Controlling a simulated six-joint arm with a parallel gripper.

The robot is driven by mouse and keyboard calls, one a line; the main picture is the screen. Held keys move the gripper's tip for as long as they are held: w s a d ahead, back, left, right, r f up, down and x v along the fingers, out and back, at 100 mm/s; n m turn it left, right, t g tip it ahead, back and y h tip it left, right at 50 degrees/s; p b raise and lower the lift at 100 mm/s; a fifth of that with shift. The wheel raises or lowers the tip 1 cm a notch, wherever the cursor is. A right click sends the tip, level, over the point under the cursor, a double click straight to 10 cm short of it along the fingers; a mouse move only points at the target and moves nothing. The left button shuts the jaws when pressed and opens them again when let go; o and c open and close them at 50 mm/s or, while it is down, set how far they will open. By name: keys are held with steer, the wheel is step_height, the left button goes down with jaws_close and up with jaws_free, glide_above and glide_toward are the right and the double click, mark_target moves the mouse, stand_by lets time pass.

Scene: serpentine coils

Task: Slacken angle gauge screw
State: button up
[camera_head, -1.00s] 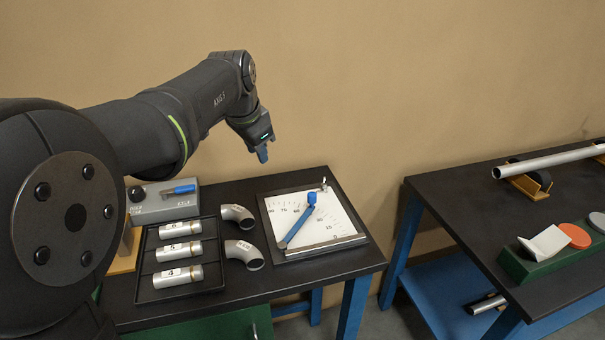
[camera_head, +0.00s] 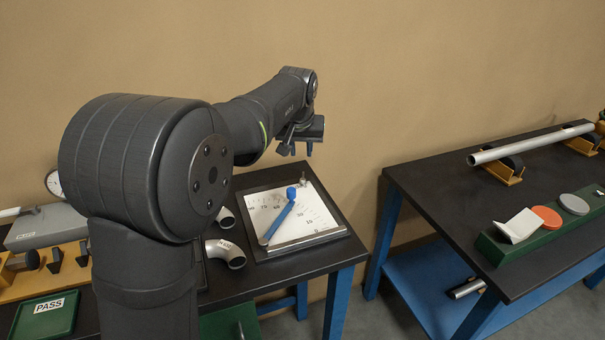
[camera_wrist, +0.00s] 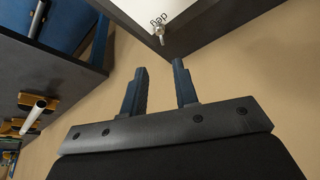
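The angle gauge (camera_head: 318,232) is a white plate with a printed degree scale, lying on the black bench. Its blue arm (camera_head: 277,222) lies slanted across the scale, with a round blue knob (camera_head: 291,192) at the upper end. A small metal wing screw (camera_head: 304,181) stands at the plate's far corner; it also shows in the wrist view (camera_wrist: 159,32). My gripper (camera_head: 296,150) is in the air above that corner, apart from the screw. In the wrist view its two blue fingers (camera_wrist: 161,68) are apart with nothing between them, and the screw appears beyond their tips.
Bent pipe elbows (camera_head: 226,253) lie left of the gauge, partly behind my arm. A green PASS tray (camera_head: 42,318) is at lower left. The wall is close behind the bench. A second bench (camera_head: 440,205) at right carries a long pipe (camera_head: 530,143) on supports.

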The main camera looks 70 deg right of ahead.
mark_target(303, 176)
steer(key=x, duration=1.2)
steer(key=shift+f, duration=0.25)
jaws_close()
